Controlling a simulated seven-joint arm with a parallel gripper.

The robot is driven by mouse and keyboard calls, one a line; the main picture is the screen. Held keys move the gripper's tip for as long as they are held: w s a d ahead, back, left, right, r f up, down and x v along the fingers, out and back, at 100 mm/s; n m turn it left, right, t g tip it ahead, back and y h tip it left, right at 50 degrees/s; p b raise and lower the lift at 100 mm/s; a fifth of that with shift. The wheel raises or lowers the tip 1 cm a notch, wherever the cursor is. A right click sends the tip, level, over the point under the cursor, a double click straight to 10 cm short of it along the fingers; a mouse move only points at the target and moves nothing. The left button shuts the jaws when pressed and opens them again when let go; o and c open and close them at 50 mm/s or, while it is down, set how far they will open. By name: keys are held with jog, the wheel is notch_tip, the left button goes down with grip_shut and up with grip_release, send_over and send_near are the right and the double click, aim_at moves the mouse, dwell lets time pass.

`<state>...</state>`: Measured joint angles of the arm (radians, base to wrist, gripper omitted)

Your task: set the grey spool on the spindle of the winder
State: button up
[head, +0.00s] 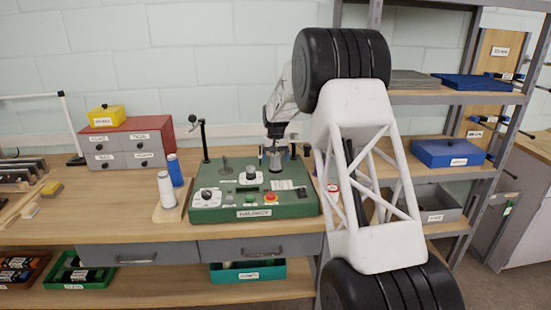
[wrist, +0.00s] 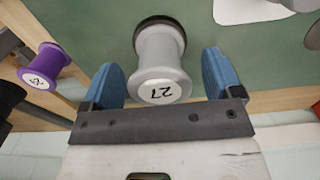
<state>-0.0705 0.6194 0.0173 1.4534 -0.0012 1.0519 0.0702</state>
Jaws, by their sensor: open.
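The grey spool (wrist: 160,58), its end label reading 27, stands in the wrist view with its far end at a dark round base on the green winder top (wrist: 95,20). My gripper (wrist: 158,78) is open, with one blue finger on each side of the spool and visible gaps between. In the head view, my gripper (head: 275,140) points down over the back right of the green winder (head: 255,212). The grey spool is small and partly hidden there. Whether a spindle runs inside the spool cannot be seen.
A purple spool (wrist: 45,66) is left in the wrist view. In the head view, a white spool (head: 166,190) and a blue spool (head: 175,170) stand on a board left of the winder. A post (head: 204,140) rises behind it. Shelves (head: 430,98) stand to the right.

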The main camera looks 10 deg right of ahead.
jog(key=shift+r, duration=0.1)
jog(key=shift+r, duration=3.8)
jog(key=shift+s+r, duration=0.4)
jog(key=s+d+r, duration=0.2)
jog(key=s+r, duration=0.3)
jog(key=s, duration=0.6)
jog(key=s+d+r+t, duration=0.1)
jog(key=s+r, duration=0.3)
jog(key=s, duration=0.8)
jog(key=s+d+r, duration=0.2)
jog(key=s+r, duration=0.3)
jog(key=s, duration=0.6)
jog(key=s+f, duration=0.2)
jog(key=s, duration=1)
jog(key=s+d+f+t, duration=0.1)
jog(key=s+f, duration=0.2)
jog(key=s, duration=0.8)
jog(key=s+d+f, duration=0.1)
jog(key=s+f, duration=0.2)
jog(key=s, duration=0.9)
jog(key=shift+s+d+f+t, duration=0.2)
jog(key=shift+s+t, duration=0.1)
jog(key=shift+s, duration=0.05)
